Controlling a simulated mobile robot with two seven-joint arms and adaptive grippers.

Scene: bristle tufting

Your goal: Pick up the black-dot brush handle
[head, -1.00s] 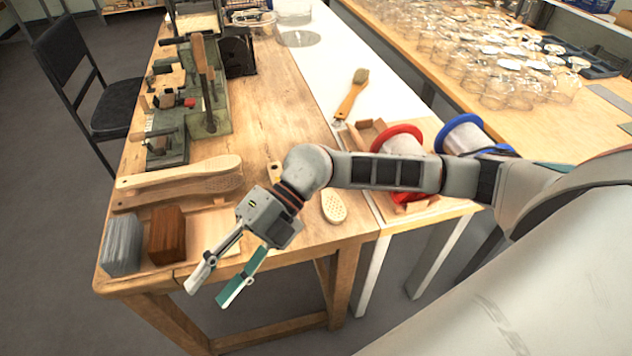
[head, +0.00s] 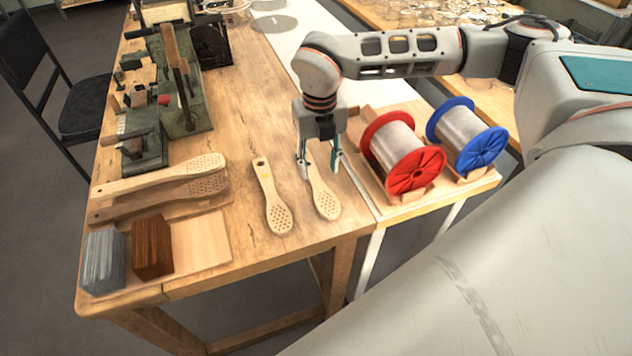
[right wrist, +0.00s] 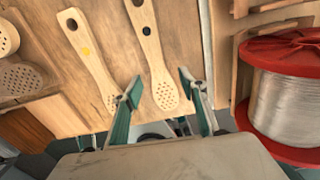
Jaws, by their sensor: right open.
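The black-dot brush handle (head: 325,200) lies flat near the front right of the wooden bench, drilled head toward me. Its black dot shows on the neck in the right wrist view (right wrist: 152,55); in the head view my gripper hides that part. My right gripper (head: 320,171) points down over the handle, open and empty. In the right wrist view the handle appears between the two fingertips (right wrist: 160,86). I cannot tell the exact height of the fingers above it. My left gripper is not in view.
A yellow-dot handle (head: 270,200) lies close on the left. Farther left are stacked handles (head: 160,180), grey bristles (head: 104,260) and brown bristles (head: 152,246). A red spool (head: 402,155) and a blue spool (head: 467,138) stand right of my gripper.

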